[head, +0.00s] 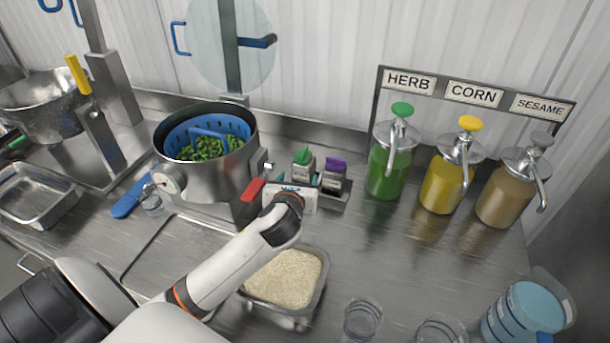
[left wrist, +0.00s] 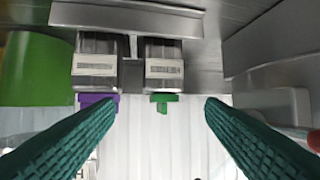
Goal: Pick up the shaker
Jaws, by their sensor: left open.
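Two small shakers stand side by side in a metal rack behind my gripper. One has a green top (head: 302,158) and the other a purple top (head: 334,166). My left gripper (head: 297,180) is open in front of them, its body hiding part of the rack. In the left wrist view the picture is inverted. The green-topped shaker (left wrist: 164,68) and the purple-topped shaker (left wrist: 97,66) show ahead between and beyond the open teal fingers (left wrist: 158,108). The fingers hold nothing, and I see no contact with either shaker. My right gripper is not in view.
A steel pot (head: 215,180) with a blue strainer of peas stands left of the shakers. A red-topped item (head: 252,190) is close beside my gripper. Herb, corn and sesame dispensers (head: 390,170) stand right. A rice tray (head: 318,290) lies below my arm; a blue jug (head: 525,315) is front right.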

